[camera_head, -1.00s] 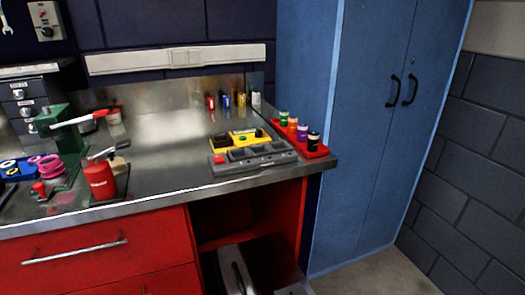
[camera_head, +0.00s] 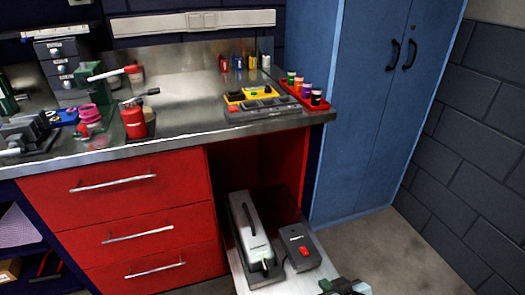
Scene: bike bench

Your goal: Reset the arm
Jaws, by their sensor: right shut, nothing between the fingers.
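My right gripper (camera_head: 345,287) shows only in part at the bottom edge of the head view, right of the middle. It is shut and holds nothing. It is in front of the pull-out shelf (camera_head: 236,268) under the bench, below a grey box with a red switch (camera_head: 298,246). The rest of my right arm is cut off by the frame. My left gripper is not in view.
A steel bench (camera_head: 185,125) bears a red can (camera_head: 134,122), a grey tray (camera_head: 265,110) and a red rack of cups (camera_head: 325,107). Red drawers (camera_head: 125,195) are below. A grey machine (camera_head: 250,235) stands on the shelf. The floor (camera_head: 400,262) at right is clear.

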